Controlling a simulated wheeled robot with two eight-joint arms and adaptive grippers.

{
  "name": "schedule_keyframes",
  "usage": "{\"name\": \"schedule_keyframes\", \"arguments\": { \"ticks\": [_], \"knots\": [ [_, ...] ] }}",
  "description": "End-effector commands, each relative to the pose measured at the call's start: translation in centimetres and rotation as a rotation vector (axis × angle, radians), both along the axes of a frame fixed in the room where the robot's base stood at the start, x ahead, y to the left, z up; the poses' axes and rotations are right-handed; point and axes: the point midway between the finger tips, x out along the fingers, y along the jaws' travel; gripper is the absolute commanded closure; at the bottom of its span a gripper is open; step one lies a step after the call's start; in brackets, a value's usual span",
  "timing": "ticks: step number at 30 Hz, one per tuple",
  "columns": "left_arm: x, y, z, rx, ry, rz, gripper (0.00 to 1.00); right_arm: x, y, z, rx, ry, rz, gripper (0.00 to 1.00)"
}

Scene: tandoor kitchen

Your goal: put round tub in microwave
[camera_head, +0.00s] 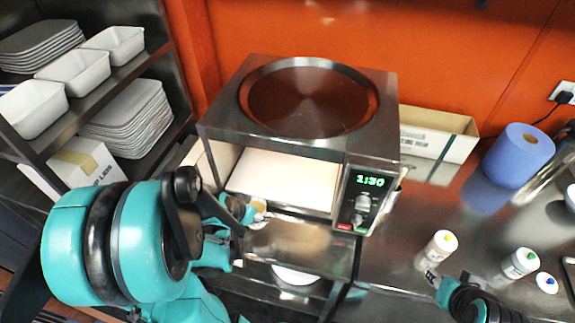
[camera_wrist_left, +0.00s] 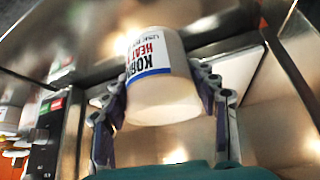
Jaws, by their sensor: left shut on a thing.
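The round tub (camera_wrist_left: 160,75) is white with a blue and red printed label and looks tilted in the left wrist view. My left gripper (camera_wrist_left: 162,92) is shut on it, one finger on each side. In the head view my left gripper (camera_head: 238,214) is at the microwave's open front, and only a small part of the tub (camera_head: 259,206) shows beside it. The steel microwave (camera_head: 375,130) is open, with a pale cavity floor (camera_head: 285,182) and a green display. My right gripper (camera_head: 462,294) is partly in view at the lower right; its jaws are unclear.
A blue paper roll (camera_head: 518,155) and an open carton (camera_head: 430,140) are right of the microwave. Small bottles (camera_head: 441,244) (camera_head: 520,262) stand on the steel counter (camera_head: 395,270). A shelf at left holds white tubs (camera_head: 75,72) and stacked trays (camera_head: 130,118).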

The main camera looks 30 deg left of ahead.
Motion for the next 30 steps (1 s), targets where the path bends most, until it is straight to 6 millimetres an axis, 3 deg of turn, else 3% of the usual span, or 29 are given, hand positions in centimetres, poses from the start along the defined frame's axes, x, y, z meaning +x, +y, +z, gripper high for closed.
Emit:
{"name": "schedule_keyframes", "arguments": {
  "ticks": [6, 12, 20, 28, 30],
  "knots": [
    [6.1, 0.0, -0.2, 0.001, -0.001, -0.007, 0.81, 0.0, 0.0, -0.6, 0.0, 0.0, 0.0, 0.63],
    [10.7, 0.1, -0.2, 0.001, 0.0, -0.003, 0.81, 0.0, 0.0, -0.8, 0.0, 0.0, 0.0, 0.63],
    [12.8, 0.2, -0.1, 0.0, -0.001, 0.0, 0.81, 0.0, 0.0, -0.9, 0.0, 0.0, 0.0, 0.63],
    [16.9, 0.3, -0.1, 0.001, -0.001, -0.002, 0.81, 0.0, 0.0, -1.2, 0.0, 0.0, 0.0, 0.63],
    [16.8, 0.3, -0.8, 0.001, -0.001, 0.0, 0.81, 0.0, 0.0, -1.6, 0.0, 0.0, 0.0, 0.63]
  ]
}}
